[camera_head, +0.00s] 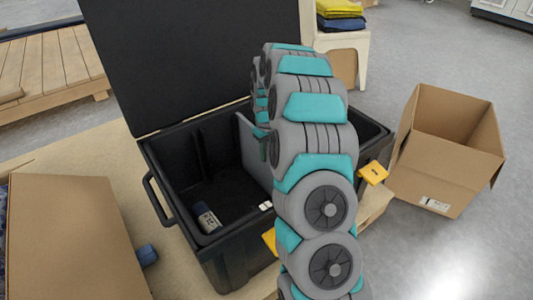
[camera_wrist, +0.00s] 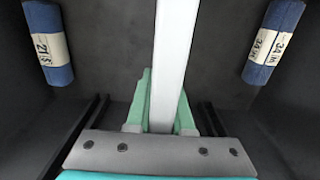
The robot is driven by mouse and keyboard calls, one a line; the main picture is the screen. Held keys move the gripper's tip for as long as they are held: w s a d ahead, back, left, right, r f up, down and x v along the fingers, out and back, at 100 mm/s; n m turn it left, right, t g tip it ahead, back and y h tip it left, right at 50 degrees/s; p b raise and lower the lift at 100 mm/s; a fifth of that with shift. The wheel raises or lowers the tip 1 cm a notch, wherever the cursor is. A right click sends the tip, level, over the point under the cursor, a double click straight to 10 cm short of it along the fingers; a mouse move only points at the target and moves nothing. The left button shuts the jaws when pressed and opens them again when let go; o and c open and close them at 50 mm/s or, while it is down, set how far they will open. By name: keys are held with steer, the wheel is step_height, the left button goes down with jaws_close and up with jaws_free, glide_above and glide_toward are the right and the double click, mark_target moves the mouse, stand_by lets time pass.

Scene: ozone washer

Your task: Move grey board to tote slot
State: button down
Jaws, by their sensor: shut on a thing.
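The black tote (camera_head: 190,245) stands open with its lid (camera_head: 190,60) raised. The grey board (camera_head: 252,150) stands upright inside it, partly hidden behind my arm in the head view. In the wrist view the board's pale edge (camera_wrist: 172,60) runs down the middle. My gripper (camera_wrist: 160,105) has its green fingers closed on either side of that edge. Dark rails (camera_wrist: 92,120) show on both sides of the gripper. The head view hides my fingertips, and I cannot tell whether the board's lower edge sits in a slot.
A blue labelled roll (camera_wrist: 54,45) lies on the left in the tote and another (camera_wrist: 272,42) on the right. An open cardboard box (camera_head: 445,150) stands right of the tote, and a brown box (camera_head: 75,240) at front left. Yellow latches (camera_head: 373,172) jut from the tote.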

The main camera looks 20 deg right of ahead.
steer(key=c, duration=0.7)
jaws_free()
step_height(320, 180, up, 7)
steer(key=shift+r, duration=0.6)
steer(key=s+a+r+p, duration=0.1)
steer(key=s+a+r, duration=0.45)
steer(key=s, duration=0.35)
steer(key=s+a+r, duration=0.5)
steer(key=s+a, duration=0.1)
steer(key=s, duration=0.3)
steer(key=s+a, duration=0.1)
steer(key=s, duration=0.7)
steer(key=s+a+m+g+p, duration=0.1)
steer(key=s+a, duration=0.1)
steer(key=s, duration=0.6)
steer(key=s+a+m, duration=0.1)
steer(key=s, duration=0.8)
steer(key=shift+a+g, duration=0.25)
steer(key=shift+g, duration=0.15)
steer(key=shift+w, duration=0.1)
